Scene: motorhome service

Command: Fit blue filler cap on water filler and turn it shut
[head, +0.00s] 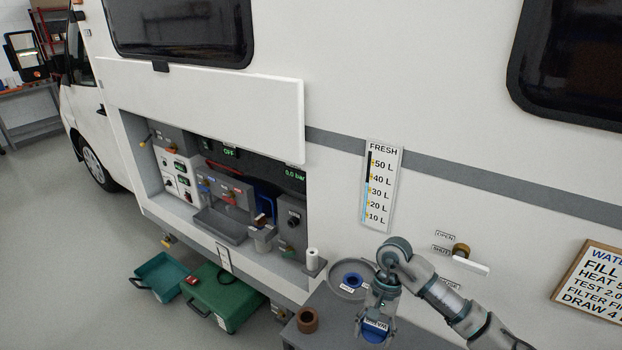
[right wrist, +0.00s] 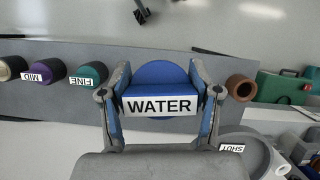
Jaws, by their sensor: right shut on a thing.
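The blue filler cap (head: 375,331) is in my right gripper (head: 376,318). In the right wrist view the blue cap (right wrist: 161,74) sits between the two fingers of my right gripper (right wrist: 161,92), which are shut on its sides, and its white label reads WATER. The cap is held over the grey bench, apart from the filler. A round grey dish with a blue ring in it, which looks like the water filler (head: 351,281), is left of and beyond my gripper. In the right wrist view its grey rim (right wrist: 236,138) shows partly, with a SHUT label. My left gripper is out of view.
A brown ring (head: 307,320) stands on the bench's left end. Coloured cylinders labelled MID (right wrist: 48,70) and FINE (right wrist: 92,74) stand on the bench. A white-handled valve (head: 470,260) projects from the van wall to the right.

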